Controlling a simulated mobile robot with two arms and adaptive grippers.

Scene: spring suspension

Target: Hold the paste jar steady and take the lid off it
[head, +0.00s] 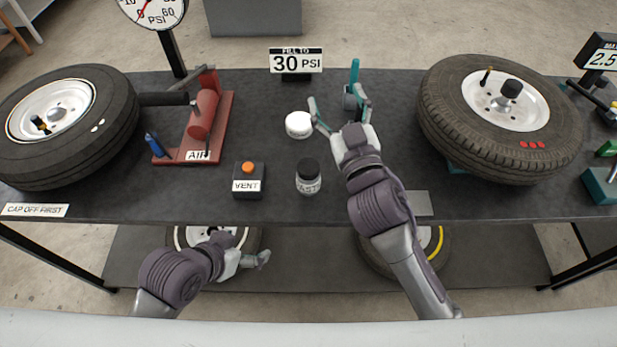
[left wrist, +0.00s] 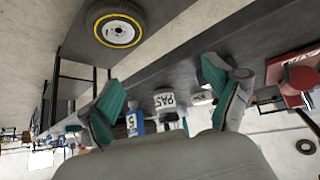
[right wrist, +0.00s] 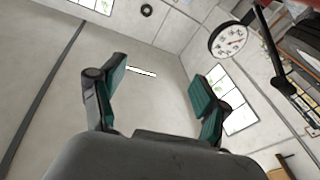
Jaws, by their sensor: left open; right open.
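The paste jar (head: 308,184), a small clear jar with a pale label and a black lid (head: 308,167), stands upright near the front edge of the bench. The lid sits on it. In the left wrist view the jar's label (left wrist: 165,100) shows between the fingers, farther off. My left gripper (head: 262,258) is open and empty, low in front of the bench edge and left of the jar. My right gripper (head: 338,102) is open and empty, above the bench, beyond and right of the jar. Neither gripper touches the jar.
A VENT box with an orange button (head: 248,168) stands left of the jar. A white round piece (head: 299,124) lies behind it. A red air tool (head: 205,115) and a tyre (head: 110,120) are left; another tyre (head: 440,110) is right.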

